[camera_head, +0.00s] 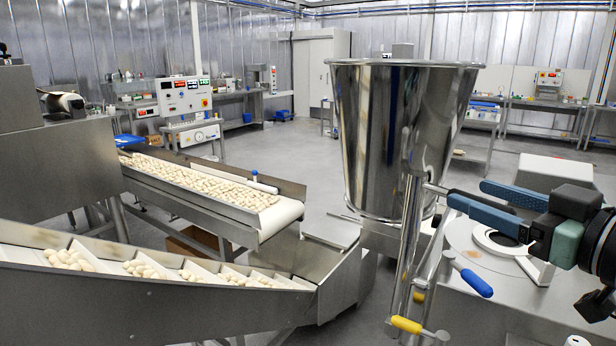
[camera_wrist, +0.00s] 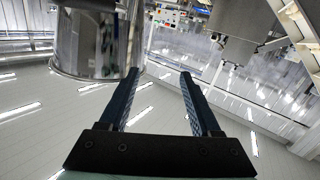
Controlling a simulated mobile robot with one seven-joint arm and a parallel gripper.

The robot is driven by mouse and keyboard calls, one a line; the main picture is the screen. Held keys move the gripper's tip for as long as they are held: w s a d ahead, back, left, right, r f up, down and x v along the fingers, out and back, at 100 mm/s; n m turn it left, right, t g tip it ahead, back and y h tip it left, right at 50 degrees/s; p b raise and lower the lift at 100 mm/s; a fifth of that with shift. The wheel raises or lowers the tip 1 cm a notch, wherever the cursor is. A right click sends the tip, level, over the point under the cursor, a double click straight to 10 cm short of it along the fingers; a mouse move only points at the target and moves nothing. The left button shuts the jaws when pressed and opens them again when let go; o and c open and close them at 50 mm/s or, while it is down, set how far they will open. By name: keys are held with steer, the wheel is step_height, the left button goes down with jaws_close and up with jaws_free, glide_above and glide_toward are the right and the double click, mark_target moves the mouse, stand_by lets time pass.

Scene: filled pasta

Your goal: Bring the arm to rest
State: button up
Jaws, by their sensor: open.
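My gripper (camera_head: 482,200) is at the right of the head view, with its two blue fingers apart and pointing left toward the steel hopper. Nothing is between the fingers. In the wrist view my gripper (camera_wrist: 158,80) also shows open and empty, with the floor and walls beyond. My arm's dark wrist comes in from the right edge of the head view. The steel hopper (camera_head: 385,130) stands just left of the fingertips; whether they touch it cannot be told. In the wrist view the hopper (camera_wrist: 88,40) is at the upper left, near the left finger.
A lever with a blue handle (camera_head: 474,281) and one with a yellow handle (camera_head: 406,325) stick out below my gripper. A steel machine top (camera_head: 490,265) lies under it. A conveyor (camera_head: 290,212) carries pasta at left, above an inclined conveyor (camera_head: 150,300).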

steer(key=a+r+m+t+h+b, duration=0.3)
steer(key=a+t+h+b, duration=0.2)
steer(key=a, duration=0.9)
steer(key=s+a+r+m+t+b, duration=0.1)
steer(key=s+a+r+t, duration=0.15)
steer(key=s, duration=0.25)
steer(key=s+a+r+m+t+h+b, duration=0.1)
steer(key=s+a+r+t, duration=0.1)
steer(key=s+a, duration=0.25)
steer(key=s+a+r+m+t+b, duration=0.1)
steer(key=s+a+r+t, duration=0.15)
steer(key=s, duration=0.35)
step_height(320, 180, up, 15)
steer(key=w+p, duration=0.1)
steer(key=p, duration=1.4)
steer(key=shift+f+g, duration=0.2)
steer(key=shift+g, duration=0.1)
steer(key=shift+a+f, duration=0.1)
steer(key=shift+f, duration=0.05)
